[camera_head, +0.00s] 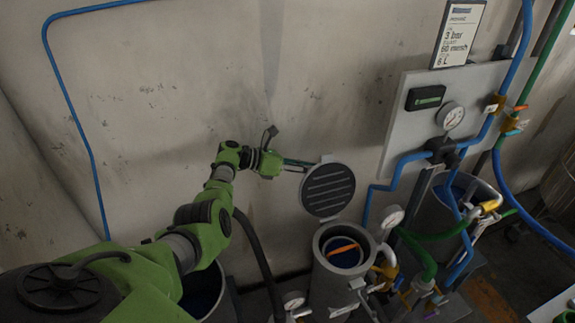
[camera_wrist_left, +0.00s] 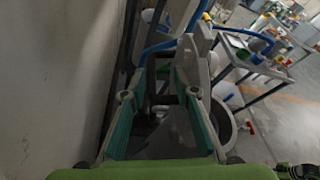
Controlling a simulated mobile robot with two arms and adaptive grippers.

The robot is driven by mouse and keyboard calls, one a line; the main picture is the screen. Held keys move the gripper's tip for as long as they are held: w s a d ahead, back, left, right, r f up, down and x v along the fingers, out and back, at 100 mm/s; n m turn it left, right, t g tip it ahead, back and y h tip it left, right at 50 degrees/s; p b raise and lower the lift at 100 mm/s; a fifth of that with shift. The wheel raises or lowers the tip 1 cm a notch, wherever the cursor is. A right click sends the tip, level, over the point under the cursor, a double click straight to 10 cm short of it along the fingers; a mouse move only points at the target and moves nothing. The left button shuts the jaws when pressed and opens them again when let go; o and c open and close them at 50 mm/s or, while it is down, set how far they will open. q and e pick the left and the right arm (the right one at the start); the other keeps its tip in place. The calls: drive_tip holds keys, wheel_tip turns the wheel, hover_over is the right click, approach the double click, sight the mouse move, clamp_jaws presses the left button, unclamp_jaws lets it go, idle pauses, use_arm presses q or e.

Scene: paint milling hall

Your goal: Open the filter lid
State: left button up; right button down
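The filter lid (camera_head: 328,190) is a round dark grey disc with ribs across its face. It stands raised at the back of the filter housing (camera_head: 335,283), a grey upright cylinder. The housing's mouth is uncovered and shows a blue inside with an orange bar (camera_head: 343,249). My left gripper (camera_head: 303,164) is at the upper left of the lid, by its rim; I cannot tell whether it touches. In the left wrist view its two teal-lined fingers (camera_wrist_left: 160,85) are spread apart, with no object clearly held. My right gripper is in neither view.
A pressure gauge (camera_head: 451,115) sits on a grey wall panel with blue pipes. Valves and a green hose (camera_head: 425,255) crowd the housing's right side. A bare wall (camera_head: 330,80) stands close behind the gripper. A dark hose (camera_head: 262,255) runs left of the housing.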

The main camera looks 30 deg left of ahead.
use_arm(q)
drive_tip(key=v, duration=0.8)
drive_tip(key=shift+s+a, duration=0.15)
drive_tip(key=shift+s, duration=0.05)
